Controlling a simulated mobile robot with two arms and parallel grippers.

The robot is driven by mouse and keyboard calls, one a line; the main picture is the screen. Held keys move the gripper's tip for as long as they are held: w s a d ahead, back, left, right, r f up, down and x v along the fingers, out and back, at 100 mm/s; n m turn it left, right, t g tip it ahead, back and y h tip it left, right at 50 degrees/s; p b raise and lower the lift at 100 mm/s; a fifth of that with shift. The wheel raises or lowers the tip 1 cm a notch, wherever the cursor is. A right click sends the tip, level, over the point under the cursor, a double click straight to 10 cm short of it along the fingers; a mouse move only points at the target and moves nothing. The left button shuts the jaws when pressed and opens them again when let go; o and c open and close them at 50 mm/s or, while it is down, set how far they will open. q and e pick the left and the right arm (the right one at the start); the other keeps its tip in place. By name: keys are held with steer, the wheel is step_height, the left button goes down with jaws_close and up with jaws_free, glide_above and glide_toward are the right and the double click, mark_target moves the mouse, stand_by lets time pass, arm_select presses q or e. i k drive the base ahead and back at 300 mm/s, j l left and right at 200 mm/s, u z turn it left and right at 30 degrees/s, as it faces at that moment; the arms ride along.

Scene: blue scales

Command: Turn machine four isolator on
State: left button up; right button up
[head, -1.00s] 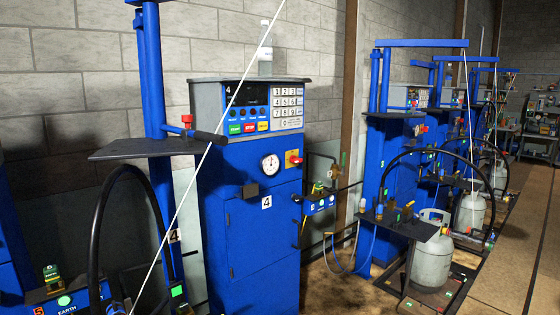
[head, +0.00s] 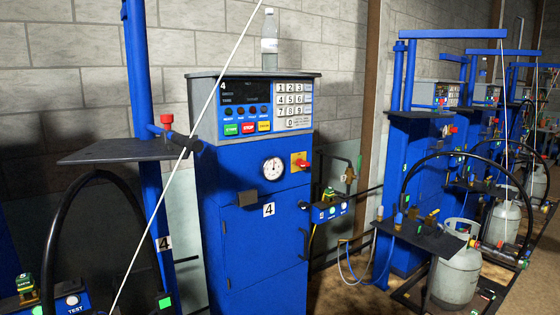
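Machine four is a tall blue cabinet (head: 240,235) in the middle of the head view, with a "4" label on its door. Its isolator (head: 302,163) is a red rotary handle on a yellow plate, on the upper right of the cabinet front, right of the round pressure gauge (head: 273,168). It is too small to tell which position the handle points to. The grey control panel (head: 265,105) above has a dark display, a keypad and green, red and yellow buttons. Neither of my grippers is in view.
A dark shelf (head: 115,152) on a blue post and a black hose stand at the left. A thin white rod crosses in front of the machine. A clear bottle (head: 270,32) stands on top. At right are more blue machines and a grey gas cylinder (head: 455,272) on a platform.

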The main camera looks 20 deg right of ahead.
mark_target(300, 162)
steer(key=i+l+u, duration=0.2)
steer(key=l, duration=0.7)
steer(key=i+l+u, duration=0.15)
steer(key=l, duration=0.75)
steer(key=l+u, duration=0.2)
steer(key=l, duration=0.7)
